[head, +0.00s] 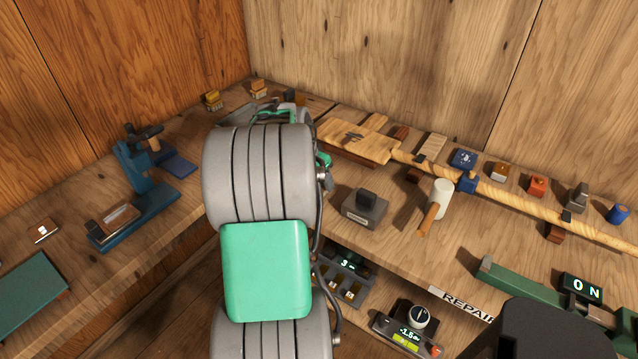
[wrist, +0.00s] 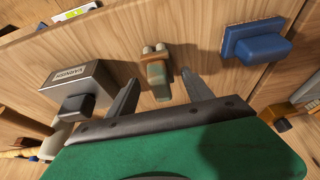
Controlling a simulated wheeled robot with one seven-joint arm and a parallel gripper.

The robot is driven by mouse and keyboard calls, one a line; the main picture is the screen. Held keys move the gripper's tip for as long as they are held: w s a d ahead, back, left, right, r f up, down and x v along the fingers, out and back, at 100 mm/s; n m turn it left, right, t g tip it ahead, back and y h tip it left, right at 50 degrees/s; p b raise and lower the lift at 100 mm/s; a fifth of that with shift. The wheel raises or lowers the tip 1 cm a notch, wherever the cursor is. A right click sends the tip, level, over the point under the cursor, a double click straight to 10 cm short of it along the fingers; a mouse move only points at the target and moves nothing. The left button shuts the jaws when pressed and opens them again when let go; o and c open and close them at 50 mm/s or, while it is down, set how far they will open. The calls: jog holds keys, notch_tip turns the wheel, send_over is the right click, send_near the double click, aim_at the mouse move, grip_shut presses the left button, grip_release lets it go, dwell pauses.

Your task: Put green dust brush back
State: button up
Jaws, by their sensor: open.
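A small upright-looking piece with a dull green body and tan-brown parts (wrist: 157,76) stands on the wooden bench in the wrist view. It seems to be the green dust brush, but I cannot be sure. My gripper (wrist: 160,80) is open, with one finger on each side of this piece and a visible gap to both. I cannot tell how far the fingertips are above the bench. In the head view my own arm covers most of the gripper and hides this piece.
A grey box with a black knob (wrist: 90,90) stands left of the fingers; a blue block on a blue base (wrist: 255,45) is to the right. In the head view, a white-headed mallet (head: 440,197), a long wooden rod (head: 520,200) and a blue vise-like tool (head: 135,200) occupy the bench.

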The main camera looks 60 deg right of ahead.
jog(key=s+v, duration=0.1)
jog(key=v, duration=0.9)
jog(key=w+a+n+t+y, duration=0.1)
jog(key=w+a+n, duration=0.4)
jog(key=a, duration=0.4)
jog(key=w+a+n+t, duration=0.2)
jog(key=w+a+n, duration=0.1)
jog(key=w+a, duration=0.55)
jog(key=s+a+f+n+y, duration=0.1)
jog(key=a+n, duration=0.5)
jog(key=a, duration=0.8)
jog(key=s+a+f+n+t+y, duration=0.1)
jog(key=a+n, duration=0.5)
jog(key=a, duration=0.7)
notch_tip(320, 180, down, 2)
jog(key=shift+s+a+f+y, duration=0.25)
jog(key=shift+s+a+y, duration=0.15)
jog(key=shift+s+y, duration=0.4)
jog(key=shift+c, duration=0.5)
